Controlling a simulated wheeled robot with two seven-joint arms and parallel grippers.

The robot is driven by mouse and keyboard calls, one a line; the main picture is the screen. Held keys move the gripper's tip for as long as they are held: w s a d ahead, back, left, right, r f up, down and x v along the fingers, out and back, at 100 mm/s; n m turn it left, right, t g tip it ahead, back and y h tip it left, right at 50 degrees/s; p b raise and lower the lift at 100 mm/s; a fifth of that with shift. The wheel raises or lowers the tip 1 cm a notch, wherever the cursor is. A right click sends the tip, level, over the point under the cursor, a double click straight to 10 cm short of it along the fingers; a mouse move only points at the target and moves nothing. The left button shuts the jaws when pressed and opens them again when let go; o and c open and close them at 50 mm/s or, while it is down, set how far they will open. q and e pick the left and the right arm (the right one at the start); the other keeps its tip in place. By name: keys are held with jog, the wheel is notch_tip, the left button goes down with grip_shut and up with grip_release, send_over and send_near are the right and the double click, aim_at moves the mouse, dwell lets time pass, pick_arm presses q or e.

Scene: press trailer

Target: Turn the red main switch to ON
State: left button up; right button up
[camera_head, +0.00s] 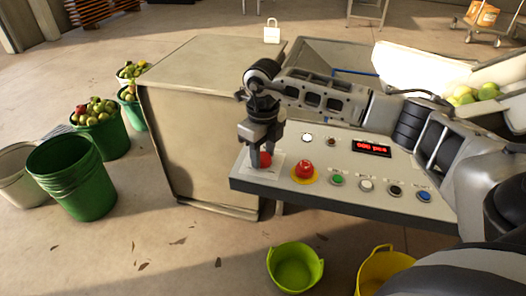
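The red main switch (265,160) is a red knob on a pale plate at the left end of the grey control panel (325,199). My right gripper (262,157) points down at the switch, its fingers around or just in front of the knob. The fingers partly hide the knob, so I cannot tell whether they touch it or which way it is turned. My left gripper is not in view.
A red mushroom button (304,168) on a yellow ring sits close right of the switch. Green (337,180), white (366,185), black and blue buttons follow, below a red-lit display (371,147). A beige cabinet (205,110) stands behind left. Buckets stand on the floor.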

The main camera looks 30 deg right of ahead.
aim_at(263, 156)
jog(key=o, duration=0.4)
jog(key=shift+c, duration=0.2)
notch_tip(263, 156, up, 16)
dwell(0.5)
